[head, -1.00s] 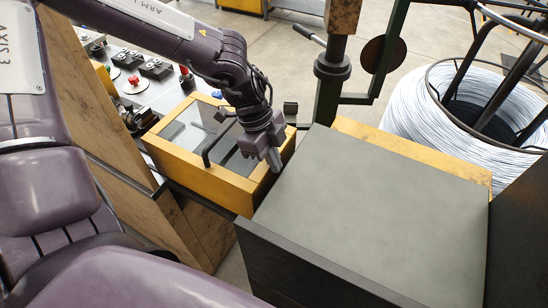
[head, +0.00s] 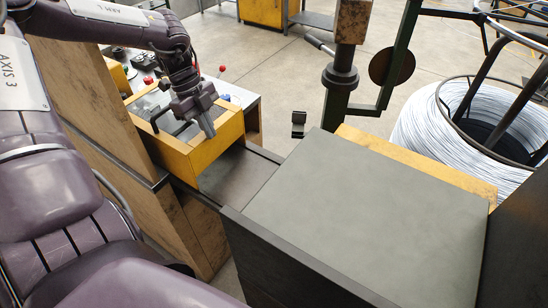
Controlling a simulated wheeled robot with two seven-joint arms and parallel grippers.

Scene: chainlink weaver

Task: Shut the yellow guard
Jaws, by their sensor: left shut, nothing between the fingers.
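The yellow guard (head: 210,147) is a box-like cover with a clear window and a dark bar handle (head: 161,116) on top. It sits left of centre, over a dark bed (head: 238,174) that lies bare on the guard's right side. My left gripper (head: 209,130) is shut and empty, pointing down at the guard's right end. I cannot tell whether its fingers touch the guard. The gripper and forearm hide part of the window and handle. My right gripper is not in view.
A large dark grey box (head: 370,200) fills the right front. A dark post (head: 341,85) stands behind it, with a coil of pale wire (head: 420,130) at the right. A red knob (head: 222,69) shows behind the guard. Open floor lies at the back.

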